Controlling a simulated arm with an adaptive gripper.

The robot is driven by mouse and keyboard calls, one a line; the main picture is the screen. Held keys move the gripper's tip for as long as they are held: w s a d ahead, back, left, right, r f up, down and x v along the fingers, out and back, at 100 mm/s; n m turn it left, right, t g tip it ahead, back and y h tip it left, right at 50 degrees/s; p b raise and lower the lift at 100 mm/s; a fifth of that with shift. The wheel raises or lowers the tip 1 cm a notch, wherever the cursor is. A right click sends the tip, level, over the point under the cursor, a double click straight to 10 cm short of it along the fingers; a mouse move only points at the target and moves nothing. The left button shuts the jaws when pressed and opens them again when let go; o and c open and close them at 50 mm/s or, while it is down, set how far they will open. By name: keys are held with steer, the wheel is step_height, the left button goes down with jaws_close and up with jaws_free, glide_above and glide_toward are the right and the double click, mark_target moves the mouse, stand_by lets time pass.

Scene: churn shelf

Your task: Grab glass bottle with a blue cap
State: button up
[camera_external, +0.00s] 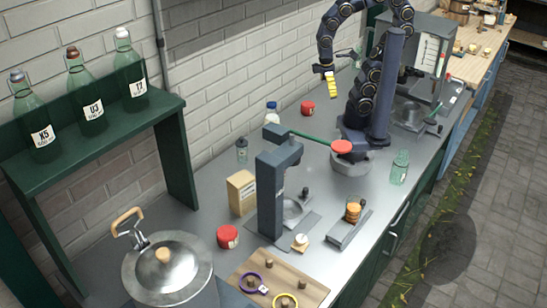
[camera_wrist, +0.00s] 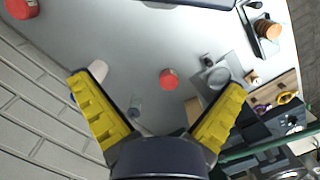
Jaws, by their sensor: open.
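A green glass bottle (camera_external: 36,122) with a grey-blue cap and an "X5"-like label stands leftmost on the green shelf. Beside it stand a bottle with a reddish cap (camera_external: 86,95) and one with a white cap (camera_external: 131,75). A small white bottle with a blue cap (camera_external: 272,113) stands on the counter near the wall. My gripper (camera_external: 332,88) is raised above the counter, far to the right of the shelf and apart from all bottles. In the wrist view its yellow fingers (camera_wrist: 158,82) are spread wide with nothing between them. The shelf bottles cannot be made out there.
A large lidded pot (camera_external: 168,268) stands before the shelf. A dark press-like stand (camera_external: 272,190), a tan box (camera_external: 241,192) and red jars (camera_external: 228,237) occupy the counter. The brick wall (camera_external: 235,60) runs behind. A clear green jar (camera_external: 400,168) stands near the front edge.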

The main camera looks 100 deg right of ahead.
step_height(320, 180, up, 5)
steer(key=w+d+f+m+t+y, duration=0.3)
steer(key=w+m+t+y, duration=0.6)
steer(key=m, duration=0.9)
steer(key=d+r+m+t+h, duration=0.1)
steer(key=d+m+t+h, duration=0.1)
steer(key=d+m+t, duration=0.45)
steer(key=d+r+m+t+h, duration=0.2)
steer(key=d+m+t, duration=0.2)
steer(key=d+m, duration=0.6)
steer(key=f, duration=0.9)
steer(key=d+f+n, duration=0.1)
steer(key=f, duration=0.9)
steer(key=d+f+n, duration=0.1)
steer(key=f, duration=0.9)
steer(key=shift+w+f+g+y, duration=0.15)
steer(key=shift+g+y, duration=0.1)
steer(key=shift+y, duration=0.05)
steer(key=shift+a+f, duration=0.1)
steer(key=shift+f, duration=0.1)
steer(key=shift+w+a, duration=0.1)
steer(key=shift+w, duration=0.35)
steer(key=x, duration=0.6)
steer(key=shift+w+a+f, duration=0.2)
steer(key=shift+w+a, duration=0.05)
steer(key=shift+w, duration=0.1)
steer(key=c, duration=1.2)
